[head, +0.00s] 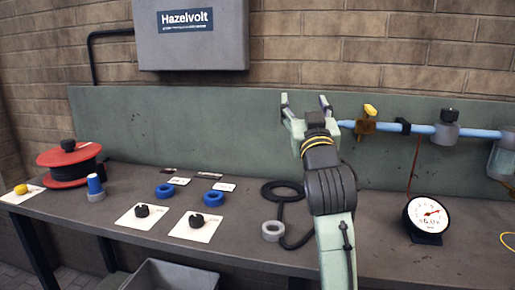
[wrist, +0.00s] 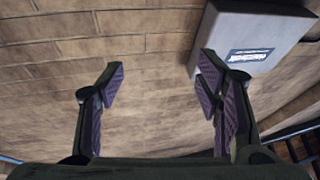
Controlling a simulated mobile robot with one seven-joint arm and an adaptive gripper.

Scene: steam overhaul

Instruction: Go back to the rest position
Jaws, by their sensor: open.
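My gripper (head: 306,104) is raised above the bench in the head view, in front of the green back panel (head: 225,130). Its fingers point up and stand apart with nothing between them. My arm hides part of the bench at the centre right.
The bench (head: 235,245) holds a red reel (head: 68,170), blue rings (head: 165,191), black knobs on white cards, a flat black ring (head: 283,190) and a gauge (head: 427,218). A blue pipe (head: 380,127) runs right of my gripper. A grey box (head: 190,50) hangs on the wall.

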